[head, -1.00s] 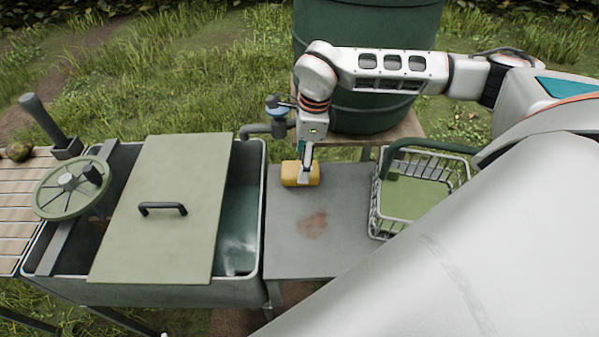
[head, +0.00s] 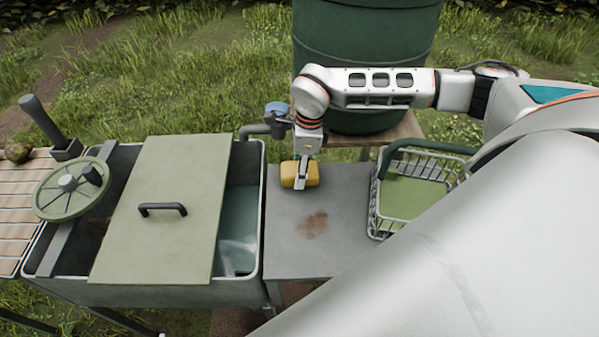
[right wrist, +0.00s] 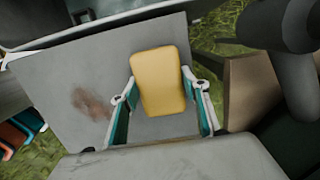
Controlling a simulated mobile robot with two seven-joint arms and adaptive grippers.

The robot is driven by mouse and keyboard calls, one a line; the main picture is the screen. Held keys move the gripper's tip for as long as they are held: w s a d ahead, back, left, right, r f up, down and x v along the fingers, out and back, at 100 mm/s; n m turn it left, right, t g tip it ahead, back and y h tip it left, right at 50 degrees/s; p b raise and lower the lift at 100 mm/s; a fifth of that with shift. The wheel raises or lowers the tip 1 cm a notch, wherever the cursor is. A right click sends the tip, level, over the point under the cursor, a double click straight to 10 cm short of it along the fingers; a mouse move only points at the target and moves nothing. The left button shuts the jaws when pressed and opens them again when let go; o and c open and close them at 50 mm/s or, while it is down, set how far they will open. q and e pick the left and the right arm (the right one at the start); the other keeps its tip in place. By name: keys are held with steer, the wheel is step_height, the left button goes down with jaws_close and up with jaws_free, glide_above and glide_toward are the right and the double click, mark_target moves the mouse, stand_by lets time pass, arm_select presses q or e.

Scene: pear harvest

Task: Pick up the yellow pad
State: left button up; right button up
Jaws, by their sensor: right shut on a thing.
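The yellow pad (head: 289,175) sits at the back left of the grey side table (head: 290,247), by the trough. My right gripper (head: 302,174) reaches down onto it from above. In the right wrist view the pad (right wrist: 160,82) lies between the two fingers (right wrist: 162,108), which are shut on its sides. Whether the pad touches the table or is just above it, I cannot tell. My left gripper is not in view.
A water trough (head: 262,200) with a green lid (head: 165,240) stands left of the table. A green barrel (head: 340,45) and tap are behind. A rusty stain marks the table.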

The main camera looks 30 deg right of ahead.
steer(key=shift+r, duration=0.1)
step_height(320, 180, up, 20)
stand_by(0.5)
